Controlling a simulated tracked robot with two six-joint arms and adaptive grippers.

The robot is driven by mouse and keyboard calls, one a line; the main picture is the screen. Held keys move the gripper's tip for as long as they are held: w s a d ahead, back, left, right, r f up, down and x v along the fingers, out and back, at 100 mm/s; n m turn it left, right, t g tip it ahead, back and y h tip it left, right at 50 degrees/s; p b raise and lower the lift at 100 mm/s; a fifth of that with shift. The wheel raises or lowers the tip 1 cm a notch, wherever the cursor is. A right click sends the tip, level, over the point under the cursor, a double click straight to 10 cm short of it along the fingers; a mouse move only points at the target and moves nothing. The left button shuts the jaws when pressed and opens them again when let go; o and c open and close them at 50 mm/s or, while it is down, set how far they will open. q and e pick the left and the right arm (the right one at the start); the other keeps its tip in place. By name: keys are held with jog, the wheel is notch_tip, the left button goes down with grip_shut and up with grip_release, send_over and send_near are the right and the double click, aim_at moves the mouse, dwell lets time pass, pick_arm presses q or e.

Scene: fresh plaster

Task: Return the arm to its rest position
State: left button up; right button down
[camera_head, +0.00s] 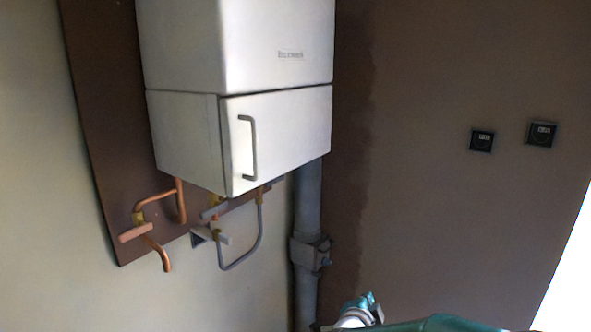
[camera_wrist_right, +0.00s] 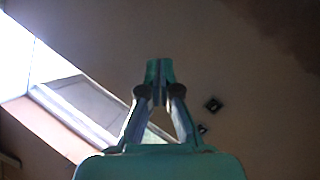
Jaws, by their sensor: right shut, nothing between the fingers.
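My right gripper (camera_wrist_right: 159,82) is shut and empty in the right wrist view, its two fingertips pressed together. In the head view only a teal and white part of my arm shows at the bottom edge, right of the grey pipe. The fingertips cannot be made out there. My left gripper is in neither view.
A white boiler (camera_head: 235,45) with a closed, handled lower door (camera_head: 285,135) hangs on a brown board (camera_head: 100,120). Copper pipes (camera_head: 152,230) and a grey pipe (camera_head: 308,205) run below. A bright window (camera_wrist_right: 85,100) shows in the wrist view.

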jog(key=s+d+f+n+g+y, duration=0.25)
jog(key=s+f, duration=0.35)
jog(key=f, duration=0.6)
jog(key=s+d+f+n+g+y, duration=0.1)
jog(key=s+d+f+n+g, duration=0.25)
jog(key=f, duration=0.85)
jog(key=s+a+f+n+g+y, duration=0.1)
jog(key=s+f, duration=0.3)
jog(key=s, duration=0.2)
jog(key=s+a+f+n+y, duration=0.2)
jog(key=s+f, duration=0.1)
jog(key=s, duration=0.3)
jog(key=s+a+n+g+y, duration=0.3)
jog(key=s+a, duration=0.4)
jog(key=s, duration=0.6)
jog(key=shift+f+n+g, duration=0.45)
jog(key=shift+n+g, duration=0.35)
jog(key=shift+n, duration=0.3)
jog(key=shift+s, duration=0.15)
